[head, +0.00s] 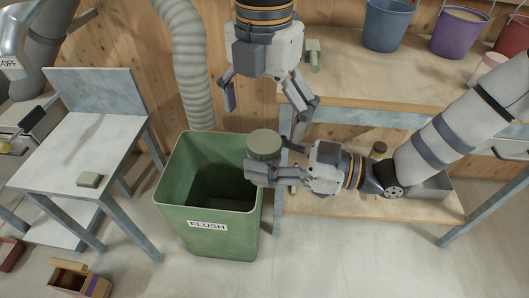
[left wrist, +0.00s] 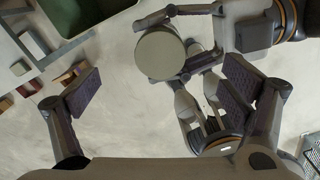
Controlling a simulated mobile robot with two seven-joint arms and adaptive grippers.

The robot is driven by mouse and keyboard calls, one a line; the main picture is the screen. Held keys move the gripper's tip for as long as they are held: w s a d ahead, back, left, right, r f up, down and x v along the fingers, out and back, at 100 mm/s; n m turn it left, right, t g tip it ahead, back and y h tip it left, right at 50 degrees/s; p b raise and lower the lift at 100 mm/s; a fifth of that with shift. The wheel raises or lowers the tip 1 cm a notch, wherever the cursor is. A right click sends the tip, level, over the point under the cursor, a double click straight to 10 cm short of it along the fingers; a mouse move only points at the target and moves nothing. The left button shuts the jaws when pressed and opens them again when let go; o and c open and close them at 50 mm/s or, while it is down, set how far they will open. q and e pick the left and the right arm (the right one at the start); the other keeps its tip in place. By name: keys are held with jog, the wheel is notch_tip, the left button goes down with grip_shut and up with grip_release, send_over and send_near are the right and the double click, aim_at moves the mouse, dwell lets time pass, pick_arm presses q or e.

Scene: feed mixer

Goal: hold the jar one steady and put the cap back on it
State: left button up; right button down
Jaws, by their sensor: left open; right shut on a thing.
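My right gripper (head: 270,165) is shut on the jar's sides, coming from the right. My left gripper (head: 268,100) is above the jar, pointing down, open and empty. Its two padded fingers stand wide apart in the left wrist view (left wrist: 162,90), with the jar beyond them. No loose cap can be made out.
The green bin (head: 225,222), labelled FLUSH, is open below and left of the jar. A wooden bench (head: 385,75) behind carries buckets (head: 388,25) and a small green object (head: 313,57). A grey side table (head: 62,150) holds a green block (head: 88,180). An open box (head: 80,280) lies on the floor.

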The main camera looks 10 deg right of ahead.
pick_arm(q)
notch_tip(320, 180, up, 12)
dwell(0.6)
jog(key=w+a+f+m+t+y, duration=0.2)
jog(key=w+a+f, duration=0.15)
jog(key=f, duration=0.55)
jog(key=w+a+f+m+t+y, duration=0.1)
jog(key=w+a+f+m+t, duration=0.15)
jog(key=a+f, duration=0.45)
jog(key=w+a+f+m+t+y, duration=0.2)
jog(key=w+a+f+m, duration=0.15)
jog(key=f, duration=0.75)
jog(key=s+a+f+m+h, duration=0.1)
jog(key=s+a+f+m, duration=0.1)
jog(key=s+f+m, duration=0.3)
jog(key=s+a+f+m+h, duration=0.1)
jog(key=s+a+f+m, duration=0.15)
jog(key=f, duration=0.45)
jog(key=s+a+f+m+g+h, duration=0.1)
jog(key=s+a+m+g, duration=0.1)
jog(key=s, duration=0.8)
jog(key=s+a+f+m+g+h, duration=0.1)
jog(key=s+a+f+m+g, duration=0.1)
jog(key=s+m, duration=0.4)
jog(key=s+a+f+m+g+h, duration=0.1)
jog(key=s+a+m+g, duration=0.3)
jog(key=s, duration=1)
jog(key=shift+s+a+f+m, duration=0.2)
jog(key=shift+a+f+m, duration=0.1)
jog(key=shift+f+m, duration=0.25)
